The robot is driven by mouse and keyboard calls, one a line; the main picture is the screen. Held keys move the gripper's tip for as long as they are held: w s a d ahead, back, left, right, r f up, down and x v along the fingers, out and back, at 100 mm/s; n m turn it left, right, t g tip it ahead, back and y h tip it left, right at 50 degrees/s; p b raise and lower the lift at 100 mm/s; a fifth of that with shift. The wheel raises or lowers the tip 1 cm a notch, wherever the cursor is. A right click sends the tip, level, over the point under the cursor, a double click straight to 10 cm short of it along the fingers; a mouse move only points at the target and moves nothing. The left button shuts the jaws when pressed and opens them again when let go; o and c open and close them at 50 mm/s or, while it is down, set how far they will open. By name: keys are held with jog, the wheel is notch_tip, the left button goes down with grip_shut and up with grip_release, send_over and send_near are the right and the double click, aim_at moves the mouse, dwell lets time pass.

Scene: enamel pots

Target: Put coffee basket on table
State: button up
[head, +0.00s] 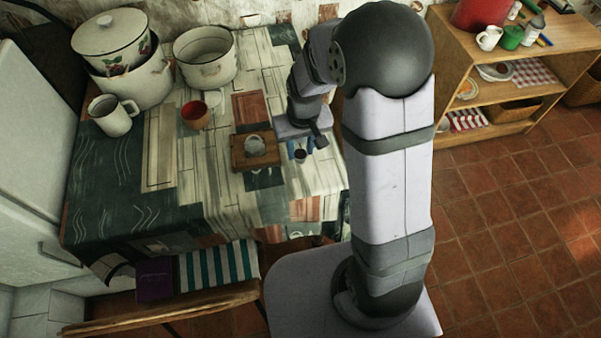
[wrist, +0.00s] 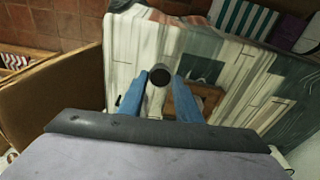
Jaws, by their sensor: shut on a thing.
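My gripper (wrist: 158,92) is shut on the coffee basket (wrist: 156,100), a small pale cylinder with a dark round end, held between the two blue fingers in the wrist view. In the head view the basket (head: 300,156) is a small dark shape below my gripper (head: 299,148), near the right side of the table (head: 215,190). A patterned cloth covers the table. I cannot tell whether the basket touches the cloth or hangs just above it.
Left of my gripper, a wooden tray (head: 236,158) holds a small greyish round item (head: 255,146). A red cup (head: 194,115), a white mug (head: 112,116), an open enamel pot (head: 206,72) and stacked lidded pots (head: 125,85) stand farther left. The front left cloth is clear.

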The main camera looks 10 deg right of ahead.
jog(key=shift+f+p, duration=0.75)
jog(key=shift+f, duration=4.05)
jog(key=shift+f, duration=0.2)
jog(key=o, duration=0.9)
jog(key=shift+o, duration=0.2)
jog(key=shift+r, duration=0.1)
jog(key=shift+s+r+b, duration=0.25)
jog(key=shift+r+b, duration=0.1)
jog(key=shift+r, duration=1.7)
jog(key=shift+s+r+b, duration=0.25)
jog(key=shift+r+b, duration=0.05)
jog(key=shift+r, duration=1.7)
jog(key=shift+s+r+b, duration=0.25)
jog(key=shift+r+b, duration=0.1)
jog(key=shift+r, duration=1.7)
jog(key=s+d+r, duration=0.1)
jog(key=s, duration=0.6)
jog(key=s+d+r+g, duration=0.1)
jog(key=s+d+r, duration=0.1)
jog(key=s, duration=0.5)
jog(key=shift+s+m, duration=0.3)
jog(key=shift+s, duration=0.1)
